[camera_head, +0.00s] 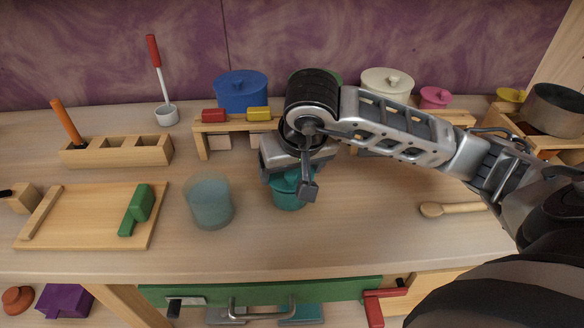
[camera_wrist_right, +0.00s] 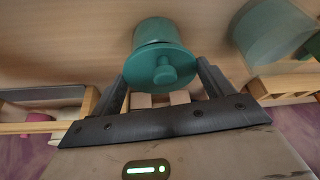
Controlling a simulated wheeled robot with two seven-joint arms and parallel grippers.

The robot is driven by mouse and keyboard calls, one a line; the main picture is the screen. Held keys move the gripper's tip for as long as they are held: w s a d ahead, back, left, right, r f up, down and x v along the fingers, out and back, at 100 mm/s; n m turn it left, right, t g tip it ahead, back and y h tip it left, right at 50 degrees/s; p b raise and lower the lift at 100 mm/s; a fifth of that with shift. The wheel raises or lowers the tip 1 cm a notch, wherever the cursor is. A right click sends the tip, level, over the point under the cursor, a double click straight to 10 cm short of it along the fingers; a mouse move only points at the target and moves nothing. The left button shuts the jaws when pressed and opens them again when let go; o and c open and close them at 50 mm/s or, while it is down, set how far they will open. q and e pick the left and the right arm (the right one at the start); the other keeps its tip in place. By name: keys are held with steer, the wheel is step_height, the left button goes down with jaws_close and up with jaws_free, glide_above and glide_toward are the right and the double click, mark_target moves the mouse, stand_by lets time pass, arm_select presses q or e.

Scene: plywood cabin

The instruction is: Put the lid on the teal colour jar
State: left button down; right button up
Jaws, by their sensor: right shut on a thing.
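The teal jar (camera_head: 289,197) stands upright on the counter, partly hidden under my right gripper (camera_head: 288,175). In the right wrist view the jar body (camera_wrist_right: 157,31) shows beyond its teal round lid (camera_wrist_right: 150,66), whose knob faces my gripper. My right gripper is shut on the lid, with a finger at either side. The lid lies over the jar mouth and lines up with it; I cannot tell whether it is fully seated. My left gripper is not in view.
A see-through teal tumbler (camera_head: 209,202) stands just left of the jar. A low wooden shelf (camera_head: 200,142) stands behind, with a blue lidded pot (camera_head: 241,92) at the back. A cutting board (camera_head: 85,222) lies left and a wooden spoon (camera_head: 455,209) right. The counter's front is clear.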

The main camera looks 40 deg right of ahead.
arm_select(q)
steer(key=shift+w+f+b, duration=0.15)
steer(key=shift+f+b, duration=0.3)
steer(key=shift+b, duration=0.45)
arm_select(e)
steer(key=shift+f, duration=0.8)
steer(key=o, duration=0.9)
arm_select(q)
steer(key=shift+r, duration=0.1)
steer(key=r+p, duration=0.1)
steer(key=p, duration=0.1)
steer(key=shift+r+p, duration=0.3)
steer(key=shift+p, duration=0.05)
arm_select(e)
steer(key=v, duration=1.6)
steer(key=shift+s, duration=0.1)
